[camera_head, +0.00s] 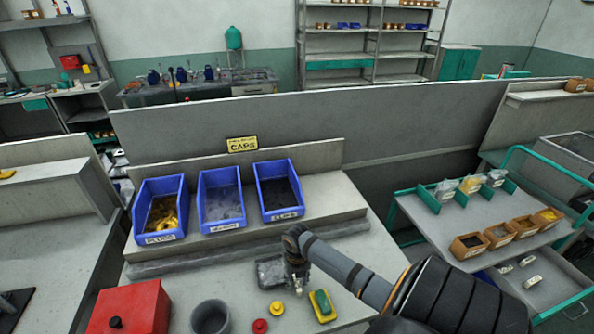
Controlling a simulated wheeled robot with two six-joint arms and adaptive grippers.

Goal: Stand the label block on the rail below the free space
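Several small white blocks (532,282) lie on the lower tray of the cart at the right; they look like label blocks, but I cannot read them. Three blue bins stand on the bench shelf: one with brass parts (163,208), a middle one (221,199) and one marked CLIPS (279,190). The shelf right of the CLIPS bin is a bare space (332,195). A grey rail (250,250) runs along the front below the bins. My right gripper (297,286) points down over the bench beside a dark grey tray (270,272); its fingers are too small to judge. My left gripper is out of view.
A yellow CAPS sign (242,144) stands behind the bins. On the bench are a red box (131,310), a grey cup (210,318), a red knob (260,326), a yellow knob (277,308) and a green-yellow sponge (322,305). The cart (455,216) carries orange boxes and packets.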

